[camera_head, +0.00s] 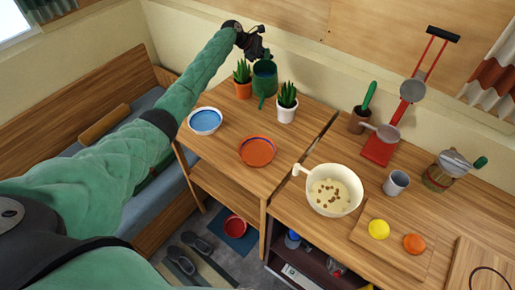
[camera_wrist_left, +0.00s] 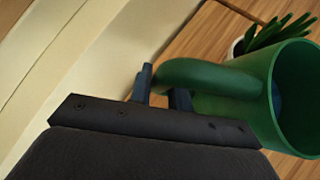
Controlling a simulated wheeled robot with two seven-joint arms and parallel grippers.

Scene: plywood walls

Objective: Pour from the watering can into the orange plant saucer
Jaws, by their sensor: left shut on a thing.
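The green watering can (camera_head: 264,77) is at the back of the left wooden table, between two potted plants. My left gripper (camera_head: 259,50) is at the can's upper rear and shut on its handle. In the left wrist view the fingers (camera_wrist_left: 162,88) close around the green handle of the watering can (camera_wrist_left: 268,92), and something blue shows inside it. I cannot tell whether the can touches the table. The orange plant saucer (camera_head: 257,152) lies near the table's front right, apart from the can. My right gripper is not in view.
A blue-lined white bowl (camera_head: 205,121) stands at the table's left. Potted plants (camera_head: 242,79) and (camera_head: 287,103) flank the can. A cream pot (camera_head: 334,190) stands on the right counter, past a gap. The tabletop between can and saucer is mostly clear.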

